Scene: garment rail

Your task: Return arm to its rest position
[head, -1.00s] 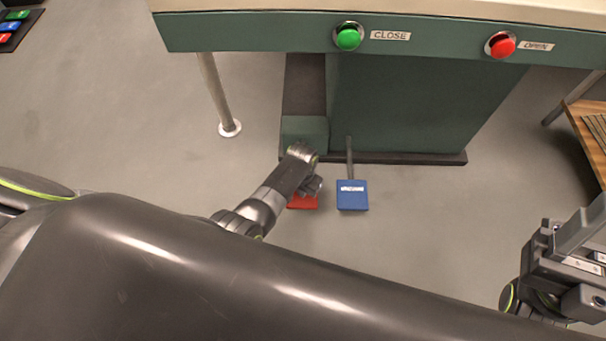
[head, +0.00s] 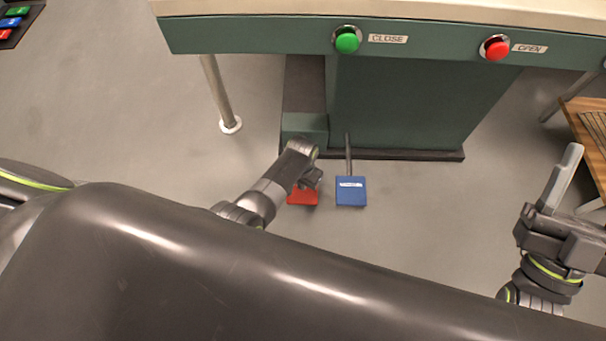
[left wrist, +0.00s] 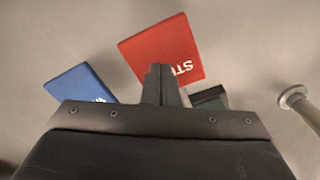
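My left gripper (head: 312,179) is low at the end of the left arm, above the red pedal (head: 303,198). It hides part of that pedal, and I cannot tell the exact gap. In the left wrist view my left gripper's fingers (left wrist: 161,84) are together, with nothing visible between them. The red pedal (left wrist: 162,50) also shows there with the letters "ST". My right gripper (head: 562,178) is at the right side with a light grey finger pointing up; whether it is open is unclear.
A blue pedal (head: 351,191) lies beside the red one. Behind them is a green machine (head: 420,105) with a green CLOSE button (head: 347,40) and a red OPEN button (head: 496,47). A metal leg (head: 217,92) stands left; a wooden rack (head: 587,128) is right.

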